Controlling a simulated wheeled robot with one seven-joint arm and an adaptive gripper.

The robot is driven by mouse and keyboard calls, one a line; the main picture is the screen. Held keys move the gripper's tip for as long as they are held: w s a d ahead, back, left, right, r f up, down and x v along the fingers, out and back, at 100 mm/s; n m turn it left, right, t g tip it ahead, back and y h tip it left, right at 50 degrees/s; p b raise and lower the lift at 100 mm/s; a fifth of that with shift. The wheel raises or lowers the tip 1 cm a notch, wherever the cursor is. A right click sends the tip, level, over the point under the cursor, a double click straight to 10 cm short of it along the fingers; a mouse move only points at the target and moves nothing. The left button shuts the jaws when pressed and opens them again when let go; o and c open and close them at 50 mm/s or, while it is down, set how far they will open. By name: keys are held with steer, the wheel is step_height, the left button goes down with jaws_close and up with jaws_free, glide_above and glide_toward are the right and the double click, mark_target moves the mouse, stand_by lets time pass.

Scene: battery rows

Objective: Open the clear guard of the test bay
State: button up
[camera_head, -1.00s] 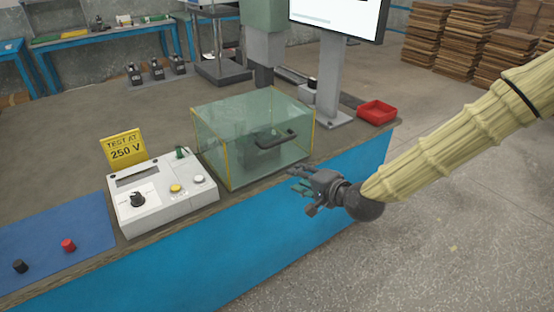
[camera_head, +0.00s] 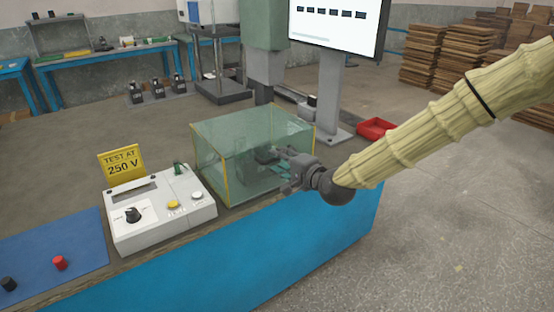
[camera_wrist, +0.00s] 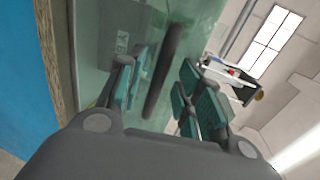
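The clear guard (camera_head: 232,140) is a greenish see-through box with yellow edges on the bench, and it is closed. A dark object shows dimly inside it. My gripper (camera_head: 284,166) is at the guard's front face, near its right side. In the wrist view my gripper (camera_wrist: 160,95) is open, with a teal-padded finger on either side of the dark handle bar (camera_wrist: 163,72). I cannot tell whether either finger touches the bar. In the head view the handle is mostly hidden by my gripper.
A white tester (camera_head: 158,215) with a knob and buttons stands left of the guard, with a yellow "TEST AT 250 V" sign (camera_head: 121,164) behind it. A screen (camera_head: 336,25) on a post and a red tray (camera_head: 376,129) are behind right. The floor in front is free.

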steer(key=shift+x, duration=1.15)
jaws_close()
